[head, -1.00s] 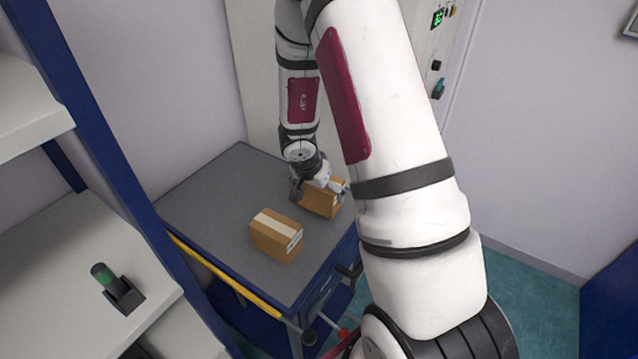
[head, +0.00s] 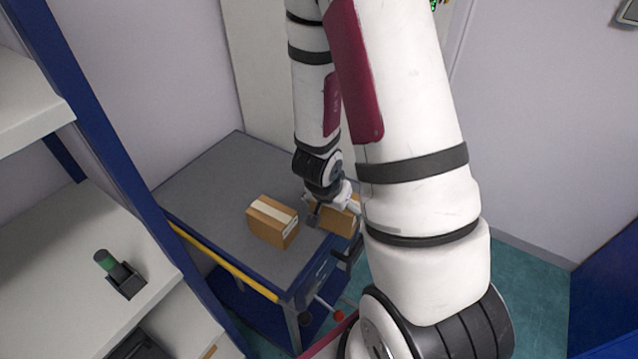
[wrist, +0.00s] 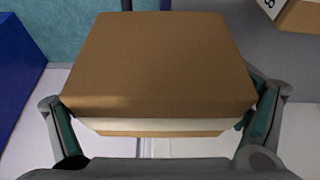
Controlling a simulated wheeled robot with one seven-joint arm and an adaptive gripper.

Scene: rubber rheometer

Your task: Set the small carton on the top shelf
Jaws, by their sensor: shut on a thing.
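My gripper (head: 335,207) is shut on a brown carton (head: 338,218) near the right edge of the grey cart top (head: 215,180). In the wrist view the carton (wrist: 165,65) fills the space between the two fingers (wrist: 160,135), with a pale tape band along its near side. A second brown carton (head: 272,222) with a pale tape strip and a label sits on the cart to the left of my gripper. My arm partly hides the held carton in the head view. Which carton is the smaller I cannot tell.
A shelf unit with a blue post (head: 110,150) stands at the left. Its upper board (head: 30,105) shows only in part. A lower board (head: 60,270) holds a green-topped item in a dark holder (head: 118,273). The cart has a yellow edge bar (head: 225,262).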

